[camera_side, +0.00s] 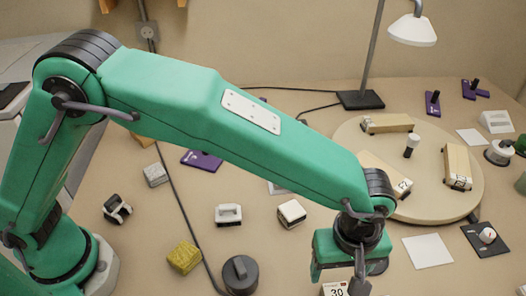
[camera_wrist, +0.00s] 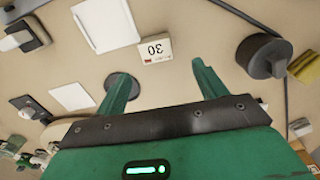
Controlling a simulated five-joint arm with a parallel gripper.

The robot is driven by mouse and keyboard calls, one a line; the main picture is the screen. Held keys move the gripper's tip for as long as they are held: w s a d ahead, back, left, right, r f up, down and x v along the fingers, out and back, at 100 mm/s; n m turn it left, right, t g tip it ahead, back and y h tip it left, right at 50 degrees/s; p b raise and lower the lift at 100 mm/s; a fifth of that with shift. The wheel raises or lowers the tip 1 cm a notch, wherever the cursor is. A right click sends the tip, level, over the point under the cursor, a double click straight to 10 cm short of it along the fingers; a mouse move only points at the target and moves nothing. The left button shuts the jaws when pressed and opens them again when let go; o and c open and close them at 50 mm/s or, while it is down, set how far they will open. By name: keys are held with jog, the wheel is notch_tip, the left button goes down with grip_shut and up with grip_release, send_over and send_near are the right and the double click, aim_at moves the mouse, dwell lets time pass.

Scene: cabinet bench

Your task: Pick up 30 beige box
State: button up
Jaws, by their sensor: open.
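The box marked 30 (camera_wrist: 155,50) shows its pale face with black digits and a small red mark, upside down in the wrist view. In the side view the 30 box (camera_side: 335,289) is at the bottom edge, partly cut off by the frame. My gripper (camera_wrist: 162,80) is open, with its two green fingers spread and nothing between them. The box lies on the bench just beyond the fingertips, roughly centred between them in the picture. In the side view my gripper (camera_side: 353,272) is by the box, and its fingertips are not clear there.
A round tan board (camera_side: 425,210) at right holds beige boxes, one marked with other digits (camera_side: 385,177). A black round knob (camera_side: 240,274) stands left of my gripper, with a yellow block (camera_side: 184,257) farther left. White blocks (camera_side: 291,212) and a white card (camera_side: 427,250) lie nearby.

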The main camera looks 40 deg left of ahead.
aim_at(336, 288)
jog(key=shift+s+d+f, duration=0.15)
jog(key=shift+d+f, duration=0.1)
jog(key=shift+f, duration=1.3)
jog(key=shift+w+f, duration=0.2)
jog(key=shift+f, duration=2.4)
jog(key=c, duration=1.1)
jog(key=shift+r, duration=0.15)
